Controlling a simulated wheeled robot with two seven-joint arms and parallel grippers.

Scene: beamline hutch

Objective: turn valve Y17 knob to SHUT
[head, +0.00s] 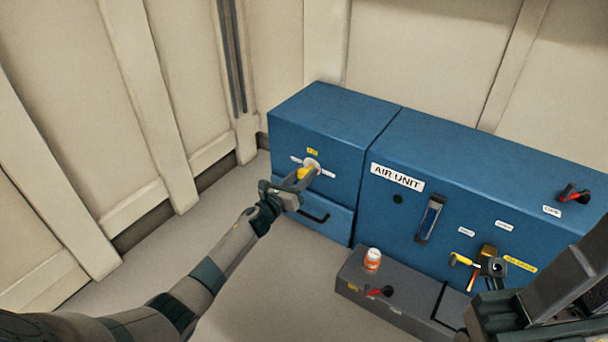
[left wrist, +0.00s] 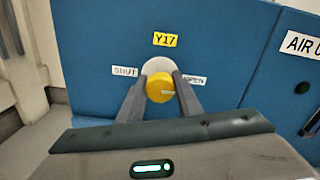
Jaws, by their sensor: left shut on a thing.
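The yellow knob (head: 304,173) of valve Y17 is on the front of the left blue cabinet. It also shows in the left wrist view (left wrist: 159,88), on a pale round plate under the yellow Y17 label (left wrist: 165,40). The SHUT label (left wrist: 125,71) is left of the knob and the OPEN label (left wrist: 195,79) is right. A pale mark on the knob points right, toward the OPEN side. My left gripper (left wrist: 161,92) is shut on the knob, one finger on each side. Part of my right arm shows at the lower right of the head view; its jaw state is unclear.
The blue air unit (head: 385,215) stands right of the valve, with a yellow-handled valve (head: 462,260) and a red-handled one (head: 572,195). A grey box (head: 350,272) on the floor carries an orange-and-white container (head: 372,259). Floor at left is clear.

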